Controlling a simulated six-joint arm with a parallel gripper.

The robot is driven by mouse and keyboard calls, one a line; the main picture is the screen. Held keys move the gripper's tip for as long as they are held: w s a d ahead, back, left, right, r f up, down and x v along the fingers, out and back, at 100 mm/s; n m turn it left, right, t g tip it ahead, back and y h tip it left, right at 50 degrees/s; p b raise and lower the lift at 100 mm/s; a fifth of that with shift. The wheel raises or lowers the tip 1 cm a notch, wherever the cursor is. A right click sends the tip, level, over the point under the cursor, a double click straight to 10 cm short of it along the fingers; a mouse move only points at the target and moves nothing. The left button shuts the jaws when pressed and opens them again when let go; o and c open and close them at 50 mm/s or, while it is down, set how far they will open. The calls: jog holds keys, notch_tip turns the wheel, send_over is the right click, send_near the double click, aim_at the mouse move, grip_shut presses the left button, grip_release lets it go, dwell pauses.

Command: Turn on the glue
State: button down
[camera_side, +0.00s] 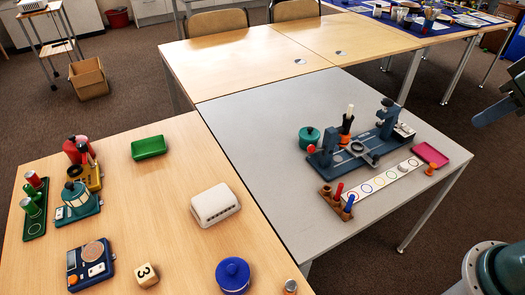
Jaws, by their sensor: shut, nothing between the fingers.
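I cannot tell for sure which object is the glue. A teal device with a rounded pot-like top and a pale front panel (75,199) stands on the left wooden table. Behind it is a red device on a yellow base (82,158). No switch position is readable on either. My gripper (482,119) shows at the right edge, partly cut off by the frame. It is shut and empty, in the air right of the grey table and far from both devices.
The grey table (258,128) holds a dark blue fixture (376,143), a white strip with coloured rings (382,182) and a teal pot (309,136). A white box (215,205), green tray (149,147), blue pot (232,276) and scale (90,264) stand on the wooden table.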

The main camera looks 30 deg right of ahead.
jog(key=w+d+r+m+g, duration=0.15)
jog(key=w+d+m, duration=0.3)
jog(key=w, duration=0.65)
jog(key=m+g, duration=0.2)
jog(key=m, duration=1.1)
send_over(404, 125)
jog(key=s, duration=0.2)
notch_tip(404, 125, down, 21)
jog(key=shift+s, duration=0.15)
jog(key=shift+f, duration=0.1)
jog(key=f, duration=0.4)
jog(key=w+f, duration=0.1)
jog(key=f, duration=0.4)
jog(key=w+f, duration=0.1)
jog(key=f, duration=0.3)
jog(key=shift+f, duration=0.25)
